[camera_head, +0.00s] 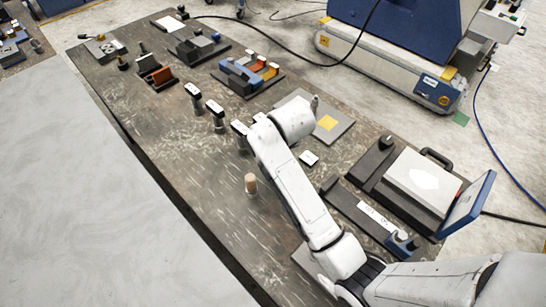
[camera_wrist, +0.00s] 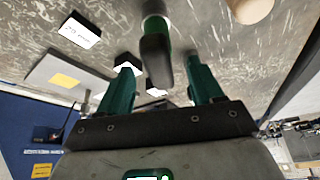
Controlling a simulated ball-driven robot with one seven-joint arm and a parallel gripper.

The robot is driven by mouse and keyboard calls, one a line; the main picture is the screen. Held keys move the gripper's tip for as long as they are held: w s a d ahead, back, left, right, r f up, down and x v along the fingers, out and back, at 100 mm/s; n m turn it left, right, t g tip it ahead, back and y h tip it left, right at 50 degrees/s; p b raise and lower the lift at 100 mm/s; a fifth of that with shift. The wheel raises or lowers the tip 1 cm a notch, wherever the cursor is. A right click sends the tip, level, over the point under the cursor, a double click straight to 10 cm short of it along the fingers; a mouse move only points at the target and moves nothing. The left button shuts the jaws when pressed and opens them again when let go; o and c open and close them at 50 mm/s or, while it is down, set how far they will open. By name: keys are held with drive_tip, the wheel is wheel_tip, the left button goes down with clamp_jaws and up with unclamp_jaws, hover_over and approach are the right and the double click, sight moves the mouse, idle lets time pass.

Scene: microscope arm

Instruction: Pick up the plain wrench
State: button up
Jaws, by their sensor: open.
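My gripper (camera_wrist: 161,62) is open in the wrist view, its two green fingers spread apart. A dark upright handle with a green collar (camera_wrist: 155,50) shows between the fingers, with a visible gap on each side. In the head view my wrist hides the fingers. A row of dark-handled pieces with white tags stands to the left of my wrist, among them a near one (camera_head: 240,128), a middle one (camera_head: 215,108) and a far one (camera_head: 192,90). No label is readable enough to tell which is the plain wrench.
A wooden-topped peg (camera_head: 250,183) stands left of my arm and also shows in the wrist view (camera_wrist: 250,8). A white-labelled block (camera_head: 309,158) and a grey plate with a yellow square (camera_head: 345,127) lie right of my wrist. An open-lidded case (camera_head: 462,207) stands farther right.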

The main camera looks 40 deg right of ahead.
drive_tip(key=shift+x, duration=1.85)
drive_tip(key=shift+c, duration=0.4)
clamp_jaws()
